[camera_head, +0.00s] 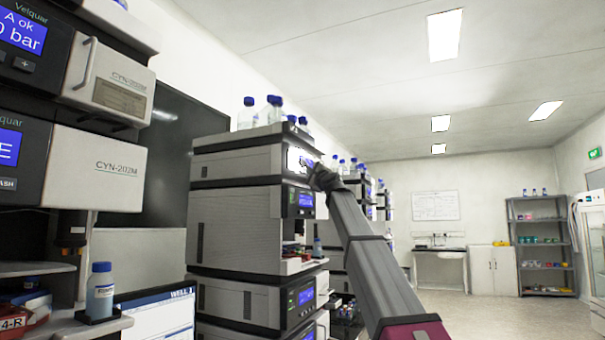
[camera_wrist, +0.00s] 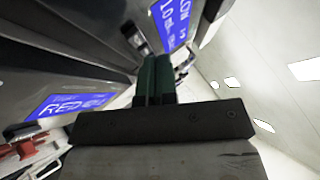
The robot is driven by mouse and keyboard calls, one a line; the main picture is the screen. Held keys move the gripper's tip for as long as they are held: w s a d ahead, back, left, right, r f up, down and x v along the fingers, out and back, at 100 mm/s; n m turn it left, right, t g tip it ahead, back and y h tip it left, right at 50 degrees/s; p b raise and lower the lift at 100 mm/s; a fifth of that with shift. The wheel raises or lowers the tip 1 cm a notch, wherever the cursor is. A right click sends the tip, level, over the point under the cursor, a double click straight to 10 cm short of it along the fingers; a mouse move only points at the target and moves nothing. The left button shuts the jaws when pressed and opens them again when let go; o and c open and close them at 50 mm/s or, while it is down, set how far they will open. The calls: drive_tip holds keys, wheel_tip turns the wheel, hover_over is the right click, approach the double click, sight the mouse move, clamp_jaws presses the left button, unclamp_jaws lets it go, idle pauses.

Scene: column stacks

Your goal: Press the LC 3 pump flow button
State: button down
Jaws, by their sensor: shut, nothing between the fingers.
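The stack of grey and black instrument modules (camera_head: 236,220) stands in the middle of the head view. I cannot read an LC 3 label on it. My gripper (camera_head: 318,174) is shut and empty, close in front of that module's face. The wrist view shows the green fingers (camera_wrist: 155,72) together, near a blue display with partly cut-off text (camera_wrist: 174,22). A small dark part (camera_wrist: 135,38) sits beside the display, close to the fingertips. I cannot tell whether they touch, and the flow button is not clearly visible.
Blue-capped bottles (camera_head: 270,110) stand on top of the stack. Another stack (camera_head: 90,100) stands close at the left, with a bottle (camera_head: 100,290) and a monitor (camera_head: 160,312) below. A lower blue display (camera_wrist: 68,103) shows in the wrist view. Open floor lies at the right.

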idle(0.3)
drive_tip(key=d, duration=0.1)
drive_tip(key=s+d, duration=0.1)
drive_tip(key=d, duration=0.2)
drive_tip(key=shift+s+d, duration=0.35)
drive_tip(key=shift+s, duration=0.05)
idle(0.7)
